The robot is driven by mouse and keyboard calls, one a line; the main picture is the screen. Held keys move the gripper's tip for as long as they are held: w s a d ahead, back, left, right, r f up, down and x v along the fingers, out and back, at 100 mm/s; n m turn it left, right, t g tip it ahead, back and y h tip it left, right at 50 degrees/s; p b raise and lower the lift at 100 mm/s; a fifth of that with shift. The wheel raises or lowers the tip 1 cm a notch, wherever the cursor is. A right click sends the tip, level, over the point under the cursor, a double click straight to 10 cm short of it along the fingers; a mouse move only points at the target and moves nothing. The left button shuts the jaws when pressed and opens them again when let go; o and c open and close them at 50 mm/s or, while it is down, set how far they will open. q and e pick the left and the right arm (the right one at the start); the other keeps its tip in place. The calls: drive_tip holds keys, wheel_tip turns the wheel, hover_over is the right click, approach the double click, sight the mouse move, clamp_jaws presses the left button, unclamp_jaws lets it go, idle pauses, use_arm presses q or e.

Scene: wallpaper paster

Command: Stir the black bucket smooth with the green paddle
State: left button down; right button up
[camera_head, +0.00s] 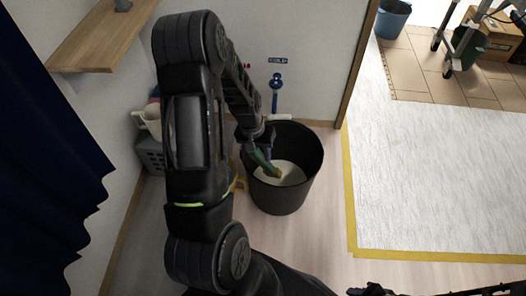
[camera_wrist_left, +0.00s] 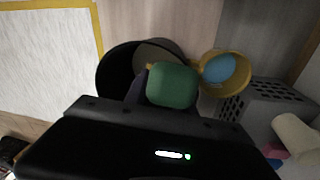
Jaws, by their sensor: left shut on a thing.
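The black bucket (camera_head: 285,201) stands upright on the floor, with pale, whitish contents (camera_head: 292,172) inside. My left gripper (camera_head: 262,150) is over the bucket's left part and shut on the green paddle (camera_head: 261,161). The paddle slants down into the bucket, and its brownish end (camera_head: 276,174) is at the pale contents; I cannot tell how deep it sits. In the left wrist view the green paddle (camera_wrist_left: 172,86) covers part of the black bucket (camera_wrist_left: 115,75). My right gripper (camera_head: 370,290) shows only as a dark edge at the bottom.
A yellow bucket (camera_wrist_left: 242,88) with something blue inside stands beside the black one. A grey crate (camera_wrist_left: 262,105) with things in it is near the wall. A wooden shelf (camera_head: 100,40) juts out upper left. Yellow-edged white sheeting (camera_head: 440,170) covers the right floor.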

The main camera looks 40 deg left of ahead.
use_arm(q)
drive_tip(key=s+r+p, duration=0.1)
drive_tip(key=r+p, duration=0.1)
drive_tip(key=r, duration=0.1)
drive_tip(key=s+r+p, duration=0.1)
drive_tip(key=r+p, duration=0.1)
drive_tip(key=r, duration=0.1)
drive_tip(key=s+r+p, duration=0.1)
drive_tip(key=r+p, duration=0.2)
drive_tip(key=shift+s+d+r, duration=0.25)
drive_tip(key=shift+s+r, duration=0.1)
drive_tip(key=shift+s, duration=0.05)
drive_tip(key=shift+s+r+p, duration=0.25)
drive_tip(key=shift+r+p, duration=0.1)
wheel_tip(320, 180, up, 5)
drive_tip(key=p, duration=0.4)
idle(0.4)
drive_tip(key=shift+w, duration=0.1)
